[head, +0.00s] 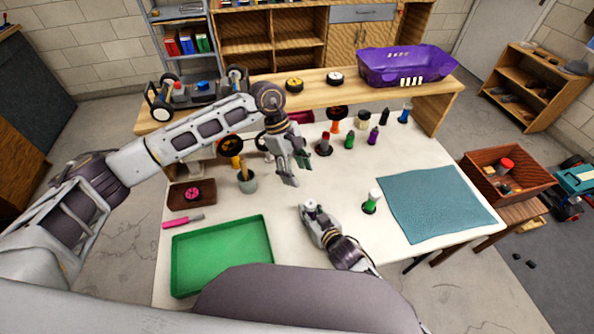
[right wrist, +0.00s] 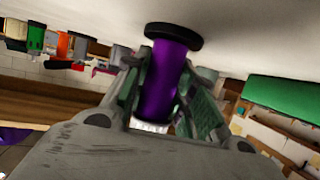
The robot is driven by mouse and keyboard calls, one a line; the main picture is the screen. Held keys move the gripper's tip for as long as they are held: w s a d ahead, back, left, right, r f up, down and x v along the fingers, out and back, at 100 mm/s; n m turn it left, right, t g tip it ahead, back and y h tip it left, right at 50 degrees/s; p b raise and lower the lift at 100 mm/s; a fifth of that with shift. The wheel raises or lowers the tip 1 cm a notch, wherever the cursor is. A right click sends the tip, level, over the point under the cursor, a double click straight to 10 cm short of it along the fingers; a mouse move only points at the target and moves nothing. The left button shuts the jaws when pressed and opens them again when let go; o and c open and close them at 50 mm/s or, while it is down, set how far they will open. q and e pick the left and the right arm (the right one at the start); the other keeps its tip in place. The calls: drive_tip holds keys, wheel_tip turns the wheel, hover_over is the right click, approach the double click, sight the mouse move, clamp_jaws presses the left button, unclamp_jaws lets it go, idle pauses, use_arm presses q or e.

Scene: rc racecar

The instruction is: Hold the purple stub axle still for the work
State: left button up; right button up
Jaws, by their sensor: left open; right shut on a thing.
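The purple stub axle (right wrist: 165,80) has a wide black disc at one end and a white part at the other. In the right wrist view it stands between the two fingers of my right gripper (right wrist: 170,90), which is shut on it. The black disc is against or very near the white tabletop. In the head view my right gripper (head: 311,210) is low over the table's middle; only the axle's white top (head: 311,204) shows, the purple body being hidden. My left gripper (head: 296,170) is open and empty, above the table, farther back and slightly left.
A green-and-white piece (head: 370,203) stands close right of my right gripper, by a teal mat (head: 435,205).

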drive_tip(key=o, duration=1.1)
drive_tip(key=shift+s, duration=0.1)
drive_tip(key=shift+v, duration=5.9)
drive_tip(key=shift+r, duration=0.15)
wheel_tip(320, 180, up, 9)
drive_tip(key=p, duration=0.9)
drive_tip(key=shift+r+p, duration=0.5)
drive_tip(key=shift+p, duration=0.05)
drive_tip(key=shift+f, duration=0.1)
